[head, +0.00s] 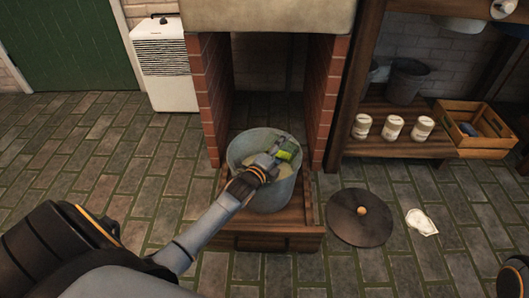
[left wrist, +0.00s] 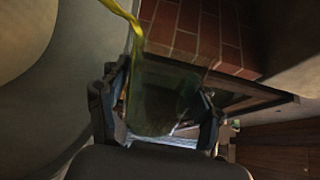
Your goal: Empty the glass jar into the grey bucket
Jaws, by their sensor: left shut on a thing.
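The grey bucket (head: 265,196) stands upright on a low wooden platform between two brick pillars, with pale liquid inside. My left gripper (head: 277,153) is over the bucket's opening and shut on the glass jar (head: 288,149), which holds something green. In the left wrist view the jar (left wrist: 160,98) is see-through and tilted between the fingers of my left gripper (left wrist: 165,115). A yellow stream (left wrist: 122,12) runs from its mouth toward the pale surface inside the bucket. My right gripper is not in view.
The wooden platform (head: 266,242) has raised side edges, and brick pillars (head: 205,95) rise close on both sides. A dark round lid (head: 359,217) and a small white item (head: 421,222) lie on the floor. Shelves with white jars (head: 393,128) and a wooden crate (head: 470,142) stand right.

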